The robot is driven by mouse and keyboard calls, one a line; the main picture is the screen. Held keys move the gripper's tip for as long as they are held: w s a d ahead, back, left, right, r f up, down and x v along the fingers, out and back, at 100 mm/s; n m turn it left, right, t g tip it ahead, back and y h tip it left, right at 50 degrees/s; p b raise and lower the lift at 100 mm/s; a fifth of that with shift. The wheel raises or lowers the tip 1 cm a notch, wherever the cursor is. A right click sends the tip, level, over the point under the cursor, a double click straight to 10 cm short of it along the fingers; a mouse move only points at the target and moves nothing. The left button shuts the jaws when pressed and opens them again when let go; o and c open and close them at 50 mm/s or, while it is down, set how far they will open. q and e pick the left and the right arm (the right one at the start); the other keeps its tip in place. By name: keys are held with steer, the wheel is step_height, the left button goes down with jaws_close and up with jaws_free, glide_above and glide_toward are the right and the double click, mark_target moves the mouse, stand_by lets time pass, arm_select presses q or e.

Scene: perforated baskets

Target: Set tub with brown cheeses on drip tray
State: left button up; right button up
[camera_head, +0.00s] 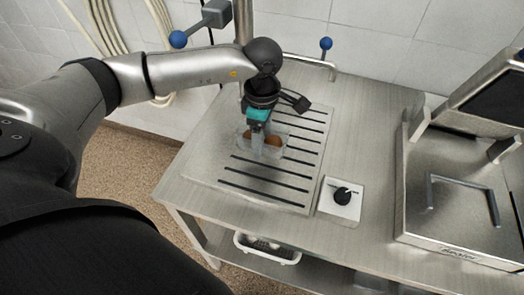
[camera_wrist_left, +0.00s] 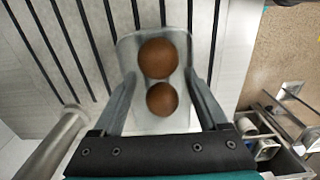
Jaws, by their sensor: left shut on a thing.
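The tub (camera_head: 241,140) is a clear, pale container with brown round cheeses in it. In the left wrist view the tub (camera_wrist_left: 128,52) shows two brown cheeses (camera_wrist_left: 158,58) between the fingers. My left gripper (camera_head: 265,150) points down and is shut on the tub. The drip tray (camera_head: 290,166) is the metal plate with black slots on the table, and it also shows in the left wrist view (camera_wrist_left: 50,35). The tub is over the slotted area; I cannot tell whether it touches the tray. My right gripper is not in view.
A white plate with a black knob (camera_head: 342,197) sits right of the tray. A metal scale-like machine (camera_head: 455,205) stands at the right. A metal tap with blue ball handles (camera_head: 326,43) is at the back. A white basket (camera_head: 267,248) is on the lower shelf.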

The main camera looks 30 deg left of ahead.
mark_target(262, 161)
arm_select(q)
steer(key=shift+f, duration=2.8)
steer(key=shift+f, duration=0.15)
steer(key=o, duration=1.2)
step_height(262, 161, up, 12)
steer(key=shift+r, duration=0.2)
